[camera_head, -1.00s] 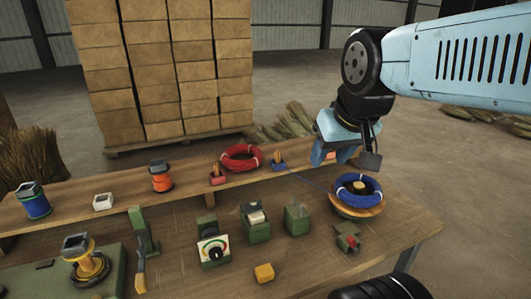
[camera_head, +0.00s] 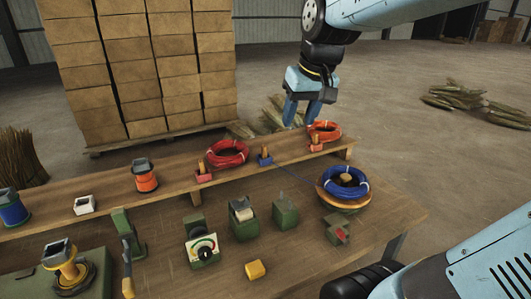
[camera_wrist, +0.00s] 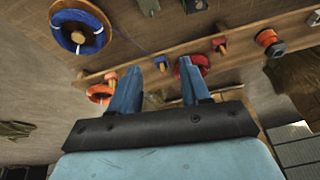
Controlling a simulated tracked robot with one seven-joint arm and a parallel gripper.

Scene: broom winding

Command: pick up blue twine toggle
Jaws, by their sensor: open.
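The blue twine toggle (camera_head: 265,159), a small blue block with a wooden peg, sits upright on the raised back shelf. A thin blue line runs from it to the blue twine coil (camera_head: 333,193) on a round wooden holder. My gripper (camera_head: 301,114) is open and empty, pointing down above the shelf's back edge, up and right of the toggle in the head view. In the wrist view, the toggle (camera_wrist: 160,63) appears between the fingertips of my gripper (camera_wrist: 159,72), with a gap to it. The blue coil (camera_wrist: 66,36) is at upper left there.
On the shelf, the red coil (camera_head: 214,158) and red toggle (camera_head: 204,177) stand left of the blue toggle. The orange coil (camera_head: 331,126) and orange toggle (camera_head: 316,146) stand to its right. Green fixtures (camera_head: 285,214) occupy the bench in front. Space above the shelf is open.

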